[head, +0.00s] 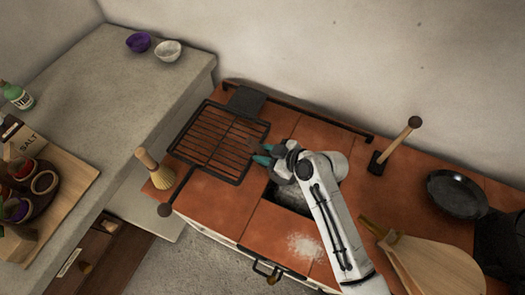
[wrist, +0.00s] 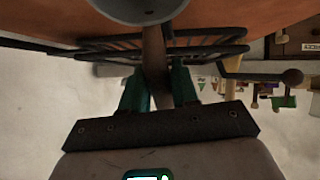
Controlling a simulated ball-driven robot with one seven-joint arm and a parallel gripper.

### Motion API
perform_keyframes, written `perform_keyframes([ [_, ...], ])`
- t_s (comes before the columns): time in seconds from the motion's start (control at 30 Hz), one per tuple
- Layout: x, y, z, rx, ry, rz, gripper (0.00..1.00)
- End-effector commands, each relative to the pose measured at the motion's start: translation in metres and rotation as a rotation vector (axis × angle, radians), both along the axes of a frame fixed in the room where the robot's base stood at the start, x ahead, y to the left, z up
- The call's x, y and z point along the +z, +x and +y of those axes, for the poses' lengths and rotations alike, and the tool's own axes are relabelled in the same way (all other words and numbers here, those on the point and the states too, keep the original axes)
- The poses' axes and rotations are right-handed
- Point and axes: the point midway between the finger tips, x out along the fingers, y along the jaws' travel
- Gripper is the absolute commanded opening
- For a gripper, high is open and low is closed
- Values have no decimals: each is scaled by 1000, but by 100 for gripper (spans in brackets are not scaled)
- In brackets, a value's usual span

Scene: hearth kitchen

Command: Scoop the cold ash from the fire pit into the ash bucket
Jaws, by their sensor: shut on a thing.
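My gripper (head: 262,160) is over the right edge of the grill rack, its teal fingers shut on a brown handle. In the wrist view this handle (wrist: 154,60) stands between the fingers (wrist: 158,88), with a grey rounded metal part (wrist: 140,8) above it, cut off by the frame; it looks like a scoop. The fire pit (head: 290,199) is a square opening in the tiled top, partly hidden by my arm, with greyish ash inside. Pale ash (head: 305,246) lies spilled on the tiles in front. A dark vessel (head: 500,245) at the right edge may be the ash bucket; it is cut off.
The black grill rack (head: 208,142) lies left of the pit. A hand brush (head: 160,177) stands left of it. A wooden-handled tool (head: 400,138), black pan (head: 457,195) and bellows (head: 430,262) are to the right. A stone counter (head: 140,85) holds bowls at the left.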

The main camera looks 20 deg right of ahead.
Motion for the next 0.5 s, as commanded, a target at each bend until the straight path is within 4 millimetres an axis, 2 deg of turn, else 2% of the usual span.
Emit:
perform_keyframes([
  [0.23, -15, -5, -7, -2, -1, 0, 0],
  [0.5, -14, -16, -21, -2, -1, 0, 0],
])
